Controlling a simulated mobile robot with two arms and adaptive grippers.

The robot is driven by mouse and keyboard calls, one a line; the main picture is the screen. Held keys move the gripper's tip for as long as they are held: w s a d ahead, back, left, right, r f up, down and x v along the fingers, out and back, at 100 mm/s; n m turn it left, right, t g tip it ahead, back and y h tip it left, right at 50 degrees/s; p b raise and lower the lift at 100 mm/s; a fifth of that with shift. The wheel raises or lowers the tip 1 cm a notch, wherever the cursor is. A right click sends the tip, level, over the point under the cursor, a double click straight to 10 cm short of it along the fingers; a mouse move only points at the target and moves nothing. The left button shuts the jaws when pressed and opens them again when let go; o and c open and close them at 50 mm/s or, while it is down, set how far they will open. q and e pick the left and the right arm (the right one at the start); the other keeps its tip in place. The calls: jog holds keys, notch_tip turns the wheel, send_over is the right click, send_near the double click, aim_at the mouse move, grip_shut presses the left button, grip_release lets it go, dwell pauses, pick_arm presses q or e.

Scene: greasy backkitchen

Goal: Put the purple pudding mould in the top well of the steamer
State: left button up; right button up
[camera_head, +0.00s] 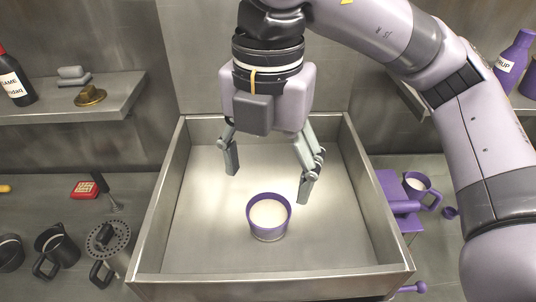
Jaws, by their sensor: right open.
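A round purple-rimmed mould (255,222) with a cream-coloured filling stands upright near the front middle inside a large open metal box (160,215). A silvery band shows around its lower part; I cannot tell whether this is part of the mould or a ring it sits in. My right gripper (270,178) hangs above and behind the mould, fingers pointing down, spread wide and empty. It appears apart from the mould. No part clearly reads as the steamer's top well; the metal box may be the steamer. My left gripper is not in view.
A purple block-like object (391,185) and a purple mug (420,188) stand right of the box. Dark mugs (60,250) and a perforated-lidded pot (108,245) stand left. Shelves (75,106) flank the box, holding bottles (14,80). The box floor around the mould is clear.

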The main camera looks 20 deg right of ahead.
jog(key=shift+r, duration=1.65)
jog(key=shift+s, duration=0.1)
